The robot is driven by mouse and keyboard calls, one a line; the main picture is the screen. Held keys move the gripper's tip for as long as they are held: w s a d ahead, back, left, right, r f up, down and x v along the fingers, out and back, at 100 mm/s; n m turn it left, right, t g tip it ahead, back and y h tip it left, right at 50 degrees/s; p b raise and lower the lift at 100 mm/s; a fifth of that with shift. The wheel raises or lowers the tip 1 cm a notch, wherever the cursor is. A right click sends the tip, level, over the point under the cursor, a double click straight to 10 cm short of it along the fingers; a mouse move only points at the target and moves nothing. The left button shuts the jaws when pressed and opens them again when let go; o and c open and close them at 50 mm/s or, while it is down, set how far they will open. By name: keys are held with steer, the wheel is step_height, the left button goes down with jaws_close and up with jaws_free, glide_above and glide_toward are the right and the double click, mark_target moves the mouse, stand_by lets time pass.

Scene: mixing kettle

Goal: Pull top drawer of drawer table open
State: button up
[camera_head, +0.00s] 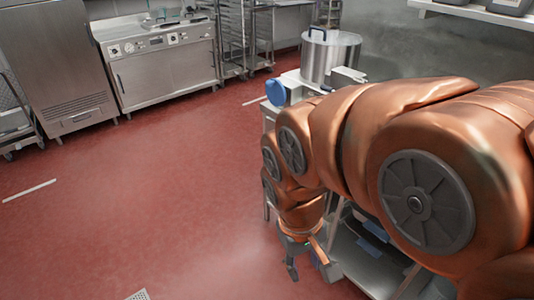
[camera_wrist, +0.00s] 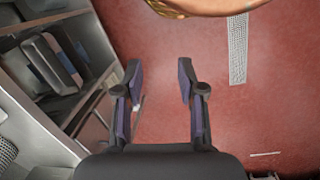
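My gripper (camera_head: 309,266) hangs low over the red floor at the lower middle of the head view. In the wrist view my gripper (camera_wrist: 159,74) has its two dark fingers apart, with nothing but floor between them. A steel table-like unit (camera_head: 362,262) stands just right of the gripper, largely hidden behind my copper arm. In the wrist view a steel unit with open compartments (camera_wrist: 92,128) is left of the fingers, apart from them. I cannot make out the top drawer or its handle in either view.
A large steel kettle (camera_head: 327,58) and a blue object (camera_head: 275,93) are on a worktop behind my arm. A steel counter (camera_head: 160,62) and a tall cabinet (camera_head: 50,60) line the back. A floor grate (camera_wrist: 238,48) shows in the wrist view.

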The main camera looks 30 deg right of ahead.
steer(key=w+d+f+t+h+b, duration=0.2)
steer(key=w+d+f+h+b, duration=0.25)
steer(key=w+d+b, duration=0.75)
steer(key=w+d+f+t+h+b, duration=0.2)
steer(key=w+d+f+h+b, duration=0.3)
steer(key=w+d+b, duration=0.65)
steer(key=w+f+n+t+h+b, duration=0.1)
steer(key=w+f+n+t+b, duration=0.35)
steer(key=w, duration=0.95)
steer(key=w+f+n+t+h+b, duration=0.1)
steer(key=w+f+n+t+b, duration=0.1)
steer(key=w+f+b, duration=0.95)
steer(key=shift+w+d+r+p, duration=0.35)
steer(key=shift+w+d+p, duration=0.15)
steer(key=shift+w+d, duration=0.7)
steer(key=shift+w+d+r+p, duration=0.4)
steer(key=shift+w+d+p, duration=0.1)
steer(key=shift+w+d, duration=0.7)
steer(key=shift+w+d+r+p, duration=0.35)
steer(key=shift+w+d+p, duration=0.15)
steer(key=shift+w+d, duration=0.7)
steer(key=shift+w+a, duration=0.15)
steer(key=shift+a, duration=0.05)
jaws_close()
